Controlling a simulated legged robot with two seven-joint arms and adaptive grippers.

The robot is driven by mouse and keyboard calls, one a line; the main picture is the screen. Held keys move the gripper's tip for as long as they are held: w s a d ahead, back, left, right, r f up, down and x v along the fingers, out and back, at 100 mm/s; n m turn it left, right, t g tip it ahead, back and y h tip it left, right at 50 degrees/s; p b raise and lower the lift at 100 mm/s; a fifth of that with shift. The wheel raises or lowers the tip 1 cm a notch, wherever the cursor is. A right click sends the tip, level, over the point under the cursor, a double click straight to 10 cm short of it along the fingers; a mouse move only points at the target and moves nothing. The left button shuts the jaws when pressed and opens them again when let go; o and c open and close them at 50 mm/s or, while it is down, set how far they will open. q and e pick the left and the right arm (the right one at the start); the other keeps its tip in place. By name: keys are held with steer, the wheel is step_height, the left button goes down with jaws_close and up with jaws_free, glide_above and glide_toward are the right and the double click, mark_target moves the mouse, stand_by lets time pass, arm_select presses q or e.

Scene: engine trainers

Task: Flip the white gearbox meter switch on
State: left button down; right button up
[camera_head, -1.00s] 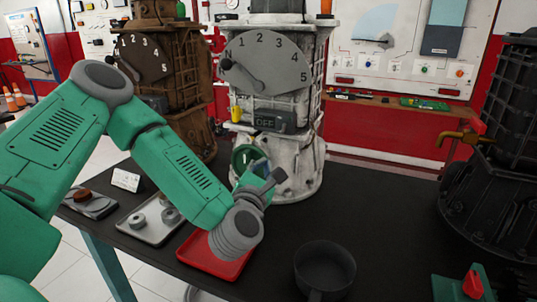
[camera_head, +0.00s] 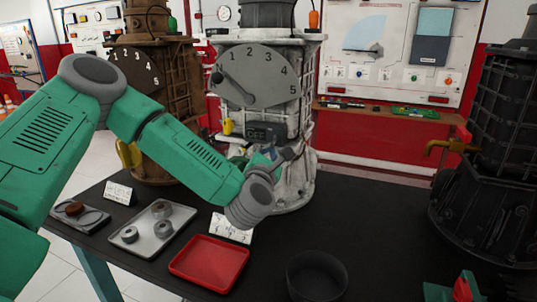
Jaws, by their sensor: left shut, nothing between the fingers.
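The white gearbox (camera_head: 297,187) stands upright at the back middle of the table. Its grey meter dial (camera_head: 255,90) carries numbers 1 to 5, and the pointer leans to the upper left. Below the dial is a dark switch plate (camera_head: 262,131); its lettering is too small to read surely now, though it read OFF a second ago. My left gripper (camera_head: 284,155) is shut and empty, just below the plate and in front of the gearbox. I cannot tell whether it touches. My forearm and wrist hide part of the gearbox's lower left. My right gripper is not in view.
A brown gearbox (camera_head: 150,112) stands left and a black one (camera_head: 485,205) right. A grey tray (camera_head: 150,245) with rings, a red tray (camera_head: 210,263) and a dark bowl (camera_head: 317,277) lie in front. The black table (camera_head: 375,215) is clear right of the white gearbox.

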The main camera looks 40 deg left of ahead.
arm_select(q)
steer(key=shift+a, duration=0.1)
steer(key=shift+s+a+r+g+p, duration=0.15)
steer(key=shift+g+p, duration=0.25)
steer(key=shift+p, duration=0.3)
steer(key=g+p, duration=0.1)
steer(key=p, duration=0.2)
steer(key=r+g+h+p, duration=0.1)
steer(key=g+p, duration=0.1)
steer(key=p, duration=0.1)
steer(key=g+h+p, duration=0.1)
steer(key=g+p, duration=0.1)
steer(key=p, duration=0.2)
steer(key=shift+s+r+m, duration=0.3)
steer(key=shift+r+m, duration=0.05)
steer(key=shift+m, duration=0.05)
